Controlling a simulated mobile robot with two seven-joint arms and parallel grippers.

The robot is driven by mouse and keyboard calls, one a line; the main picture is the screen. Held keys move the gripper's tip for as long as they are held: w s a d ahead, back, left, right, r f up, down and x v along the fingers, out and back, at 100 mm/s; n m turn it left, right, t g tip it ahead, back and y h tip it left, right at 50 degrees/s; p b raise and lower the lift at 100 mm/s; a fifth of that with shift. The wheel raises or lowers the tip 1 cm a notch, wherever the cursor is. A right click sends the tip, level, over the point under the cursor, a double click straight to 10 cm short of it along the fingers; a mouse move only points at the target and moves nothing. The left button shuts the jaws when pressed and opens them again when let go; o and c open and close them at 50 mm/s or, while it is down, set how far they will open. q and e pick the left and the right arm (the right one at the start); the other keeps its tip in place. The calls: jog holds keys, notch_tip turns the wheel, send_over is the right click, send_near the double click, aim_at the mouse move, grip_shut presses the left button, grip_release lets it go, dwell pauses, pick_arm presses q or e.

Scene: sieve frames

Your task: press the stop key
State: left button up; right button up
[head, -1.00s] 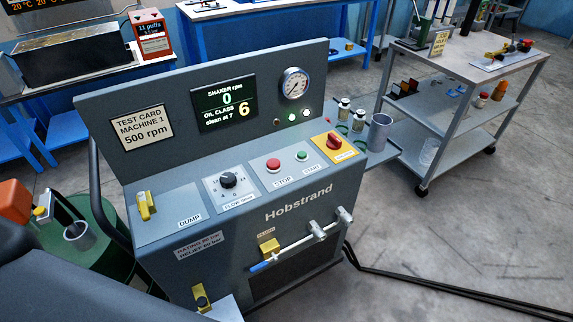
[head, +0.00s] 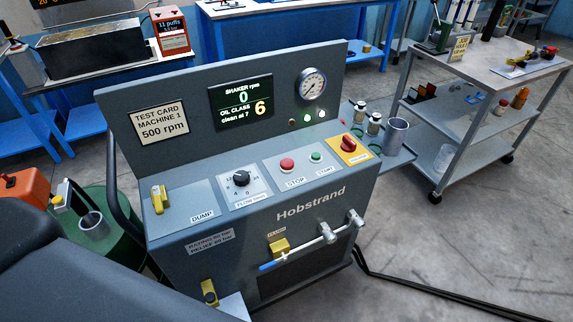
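The red stop key (head: 287,165) is a round button on the sloped panel of the grey Hobstrand machine (head: 300,249), above the label STOP. The green start key (head: 316,156) is just to its right. The display (head: 240,103) reads shaker rpm 0, oil class 6, clean at 7. A card (head: 160,121) reads test card machine 1, 500 rpm. Neither of my grippers shows in the head view, and nothing touches the stop key.
The panel also has a yellow dump lever (head: 159,199), a black flow knob (head: 241,178) and a red rotary switch (head: 348,143) on yellow. Pipe valves (head: 327,232) stick out in front. A grey cart (head: 490,110) stands right. Black cables cross the floor.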

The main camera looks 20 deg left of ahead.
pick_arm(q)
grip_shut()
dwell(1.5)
